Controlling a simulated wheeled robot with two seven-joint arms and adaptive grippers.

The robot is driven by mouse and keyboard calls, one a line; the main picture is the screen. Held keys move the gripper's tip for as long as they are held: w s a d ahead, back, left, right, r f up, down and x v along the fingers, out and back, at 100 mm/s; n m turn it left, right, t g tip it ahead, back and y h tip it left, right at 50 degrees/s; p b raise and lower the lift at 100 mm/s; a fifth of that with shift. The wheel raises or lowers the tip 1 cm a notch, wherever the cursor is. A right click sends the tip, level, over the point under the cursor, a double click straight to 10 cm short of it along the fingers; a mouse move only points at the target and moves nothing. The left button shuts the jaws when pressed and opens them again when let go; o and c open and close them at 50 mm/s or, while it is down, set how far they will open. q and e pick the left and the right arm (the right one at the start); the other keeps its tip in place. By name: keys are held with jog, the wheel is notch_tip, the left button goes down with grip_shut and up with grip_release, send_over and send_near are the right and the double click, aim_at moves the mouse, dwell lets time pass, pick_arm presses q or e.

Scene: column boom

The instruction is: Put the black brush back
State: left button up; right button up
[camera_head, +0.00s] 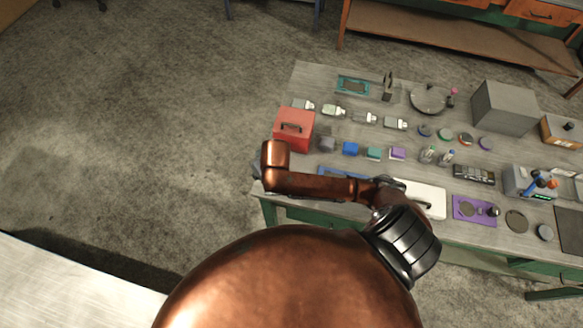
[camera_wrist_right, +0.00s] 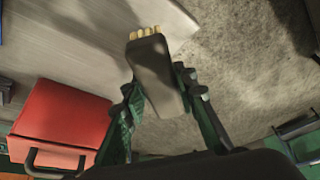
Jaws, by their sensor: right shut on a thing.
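In the right wrist view, the black brush (camera_wrist_right: 158,75) has a dark flat handle and short pale bristles at its upper end. My right gripper (camera_wrist_right: 160,105) is shut on the handle, with one green finger on each side. In the head view my right arm reaches over the near left part of the workbench (camera_head: 300,78). There its gripper and the brush are hidden behind the arm. My left gripper is not in view.
A red box with a handle (camera_head: 293,130) stands close by; it also shows in the wrist view (camera_wrist_right: 65,115). Small coloured blocks, including a blue one (camera_head: 350,149), and several small items crowd the bench. A grey box (camera_head: 504,106) stands at the right. Floor lies left.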

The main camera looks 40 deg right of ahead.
jog(key=s+d+r+n+g+y+p, duration=0.1)
jog(key=s+d+r+n+p, duration=0.3)
jog(key=s+d+p, duration=0.3)
jog(key=s+d+r+n+y+p, duration=0.25)
jog(key=s+d+r+p, duration=0.2)
jog(key=s+p, duration=0.4)
jog(key=shift+n+h, duration=0.35)
jog(key=shift+n, duration=0.2)
jog(key=w+a+f, duration=0.1)
jog(key=w+f, duration=0.2)
jog(key=w, duration=0.1)
jog(key=w+a+f+p, duration=0.1)
jog(key=w+a+f, duration=0.1)
jog(key=w+f, duration=0.1)
jog(key=w+a+f+p, duration=0.1)
jog(key=w+a+f, duration=0.1)
jog(key=w+f, duration=0.1)
jog(key=shift+w+a, duration=0.1)
jog(key=shift+w, duration=0.7)
jog(key=shift+w+a+f, duration=0.15)
jog(key=shift+w+f, duration=0.2)
jog(key=shift+f, duration=1.75)
